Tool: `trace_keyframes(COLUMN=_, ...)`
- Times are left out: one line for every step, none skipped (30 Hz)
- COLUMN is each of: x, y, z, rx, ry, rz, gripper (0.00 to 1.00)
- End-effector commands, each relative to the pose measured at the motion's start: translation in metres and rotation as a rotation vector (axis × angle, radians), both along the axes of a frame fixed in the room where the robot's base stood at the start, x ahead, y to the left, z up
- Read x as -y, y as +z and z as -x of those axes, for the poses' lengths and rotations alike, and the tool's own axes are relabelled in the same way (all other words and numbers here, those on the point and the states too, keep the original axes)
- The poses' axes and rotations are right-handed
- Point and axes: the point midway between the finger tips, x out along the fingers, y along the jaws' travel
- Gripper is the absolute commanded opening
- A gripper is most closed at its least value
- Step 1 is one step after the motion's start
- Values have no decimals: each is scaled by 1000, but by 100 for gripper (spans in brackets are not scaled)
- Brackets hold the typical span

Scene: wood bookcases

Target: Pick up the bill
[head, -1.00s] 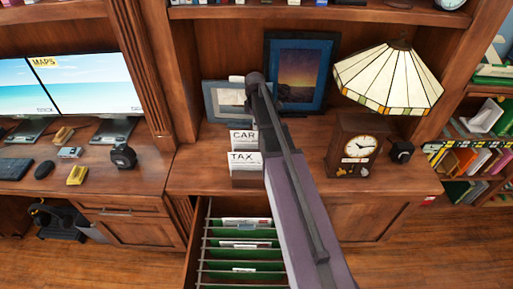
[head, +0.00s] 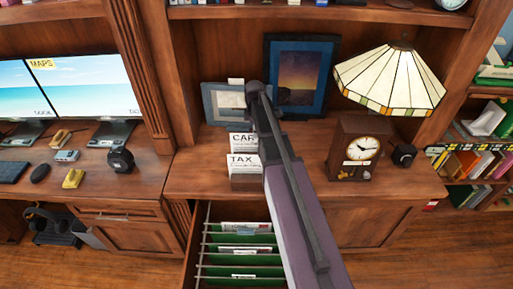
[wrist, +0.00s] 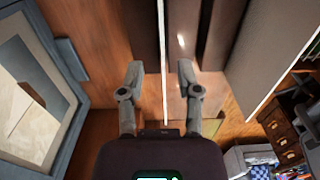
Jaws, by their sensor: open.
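Two white papers stand upright in a dark letter holder (head: 246,182) on the desk, left of my arm in the head view. The front paper (head: 244,160) is marked TAX and the back paper (head: 241,139) is marked CAR. I cannot read which is the bill. In the wrist view my gripper (wrist: 160,68) is open, its two fingers apart on either side of a thin white paper edge (wrist: 163,45), with gaps showing beside it. Another large sheet (wrist: 275,55) stands to the right. The head view does not clearly show my fingers.
A framed picture (wrist: 35,90) is close to the left of my gripper in the wrist view. A clock (head: 357,150) and a lamp (head: 390,82) stand to the right. An open drawer with green folders (head: 238,255) sticks out below the desk.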

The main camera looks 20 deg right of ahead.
Motion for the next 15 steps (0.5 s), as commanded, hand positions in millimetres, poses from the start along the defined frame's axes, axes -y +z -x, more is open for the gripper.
trace_keyframes(x=0, y=-5, z=1, rx=0, ry=0, rz=0, gripper=44)
trace_keyframes(x=0, y=-6, z=1, rx=0, ry=0, rz=0, gripper=44)
trace_keyframes(x=0, y=-9, z=1, rx=0, ry=0, rz=0, gripper=44)
trace_keyframes(x=0, y=-11, z=2, rx=0, ry=0, rz=0, gripper=44)
trace_keyframes(x=0, y=-14, z=2, rx=0, ry=0, rz=0, gripper=44)
trace_keyframes(x=0, y=-17, z=3, rx=0, ry=0, rz=0, gripper=44)
trace_keyframes(x=0, y=-19, z=3, rx=0, ry=0, rz=0, gripper=44)
trace_keyframes(x=0, y=-21, z=3, rx=0, ry=0, rz=0, gripper=44)
trace_keyframes(x=0, y=-25, z=4, rx=0, ry=0, rz=0, gripper=44)
trace_keyframes(x=0, y=-27, z=4, rx=0, ry=0, rz=0, gripper=44)
trace_keyframes(x=0, y=-29, z=5, rx=0, ry=0, rz=0, gripper=44)
trace_keyframes(x=0, y=-32, z=5, rx=0, ry=0, rz=0, gripper=44)
trace_keyframes(x=0, y=-34, z=5, rx=0, ry=0, rz=0, gripper=44)
trace_keyframes(x=0, y=-36, z=5, rx=0, ry=0, rz=0, gripper=44)
trace_keyframes(x=0, y=-39, z=5, rx=0, ry=0, rz=0, gripper=44)
